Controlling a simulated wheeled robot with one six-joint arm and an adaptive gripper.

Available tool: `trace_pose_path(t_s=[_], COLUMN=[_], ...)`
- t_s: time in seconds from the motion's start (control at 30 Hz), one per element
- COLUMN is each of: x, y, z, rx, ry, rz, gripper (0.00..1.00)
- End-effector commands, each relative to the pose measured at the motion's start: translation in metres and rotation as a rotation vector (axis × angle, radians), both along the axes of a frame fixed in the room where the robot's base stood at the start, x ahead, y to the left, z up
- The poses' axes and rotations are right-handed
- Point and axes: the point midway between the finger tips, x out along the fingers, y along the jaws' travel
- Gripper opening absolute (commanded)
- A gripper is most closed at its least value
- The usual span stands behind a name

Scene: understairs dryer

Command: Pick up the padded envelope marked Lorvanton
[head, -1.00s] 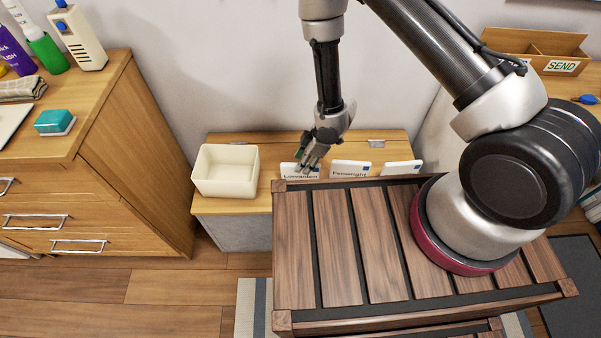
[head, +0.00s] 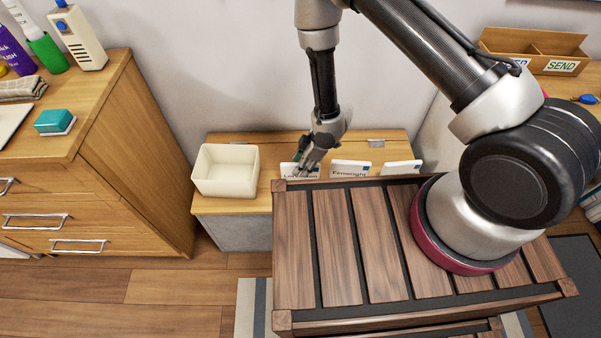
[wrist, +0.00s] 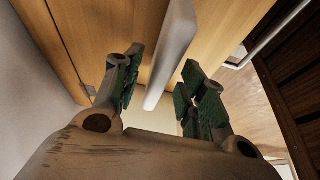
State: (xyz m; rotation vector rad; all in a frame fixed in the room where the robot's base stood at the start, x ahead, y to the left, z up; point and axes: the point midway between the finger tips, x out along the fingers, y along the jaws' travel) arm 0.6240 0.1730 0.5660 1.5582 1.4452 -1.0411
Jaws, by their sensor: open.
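The white padded envelope marked Lorvanton (head: 287,170) stands on the low wooden cabinet, behind the slatted wooden top, at the left end of a row. My gripper (head: 305,168) is in front of its label and hides part of the lettering. In the wrist view the fingers of my gripper (wrist: 158,88) are open. A pale, narrow edge, apparently that envelope (wrist: 174,50), lies between the two fingers with a gap on each side.
The envelope marked Fenwright (head: 350,169) and another white envelope (head: 400,168) stand to the right. An empty cream bin (head: 227,181) sits at the left on the low wooden cabinet (head: 235,205). The slatted top (head: 345,245) is close in front.

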Motion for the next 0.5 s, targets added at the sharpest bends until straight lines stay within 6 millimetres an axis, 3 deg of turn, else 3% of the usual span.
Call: trace_pose_path(t_s=[0.13,0.37,0.5], x=[0.0,0.0,0.0], y=[0.0,0.0,0.0], z=[0.0001,0.0001,0.0002], rx=[0.0,0.0,0.0], ry=[0.0,0.0,0.0], rz=[0.0,0.0,0.0], gripper=[0.41,0.01,0.0])
